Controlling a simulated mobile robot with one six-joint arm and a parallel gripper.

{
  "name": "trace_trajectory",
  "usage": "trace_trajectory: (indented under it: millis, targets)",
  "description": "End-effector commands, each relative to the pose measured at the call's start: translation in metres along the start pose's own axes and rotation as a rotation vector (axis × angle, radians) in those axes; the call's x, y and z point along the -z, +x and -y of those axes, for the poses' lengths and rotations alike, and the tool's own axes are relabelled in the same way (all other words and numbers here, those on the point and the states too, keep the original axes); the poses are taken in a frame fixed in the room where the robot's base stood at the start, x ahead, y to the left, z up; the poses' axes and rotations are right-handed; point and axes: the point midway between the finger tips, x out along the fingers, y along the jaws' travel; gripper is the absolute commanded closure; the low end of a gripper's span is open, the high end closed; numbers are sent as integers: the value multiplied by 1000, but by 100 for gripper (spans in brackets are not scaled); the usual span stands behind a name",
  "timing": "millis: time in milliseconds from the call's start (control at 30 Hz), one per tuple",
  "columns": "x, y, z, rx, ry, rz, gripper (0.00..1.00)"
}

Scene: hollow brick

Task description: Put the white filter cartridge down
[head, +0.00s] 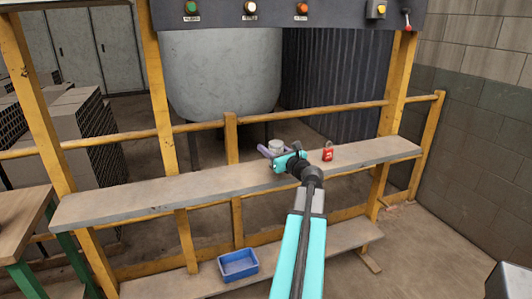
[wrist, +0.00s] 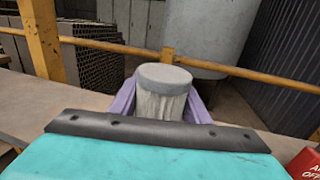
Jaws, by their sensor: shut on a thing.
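The white filter cartridge (head: 276,145) is a short whitish cylinder with a grey cap. It stands upright between the purple fingers of my gripper (head: 271,153), over the upper grey shelf board (head: 150,195). In the wrist view the cartridge (wrist: 162,95) fills the space between the two fingers, which press on its left and right sides. Its lower end is hidden behind my gripper's body, so I cannot tell whether it touches the board.
A red padlock-like block (head: 327,152) stands on the board just right of my gripper. A blue bin (head: 238,264) sits on the lower shelf. A yellow rail (head: 285,114) runs behind the board. The board's left part is clear.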

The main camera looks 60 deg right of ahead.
Motion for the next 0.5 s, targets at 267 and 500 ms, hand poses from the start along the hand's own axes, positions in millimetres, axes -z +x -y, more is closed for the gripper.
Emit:
trace_trajectory:
  millis: [267, 500]
  targets:
    - [2, 24, 2, 0, 2, 0, 82]
    - [2, 24, 2, 1, 1, 1, 82]
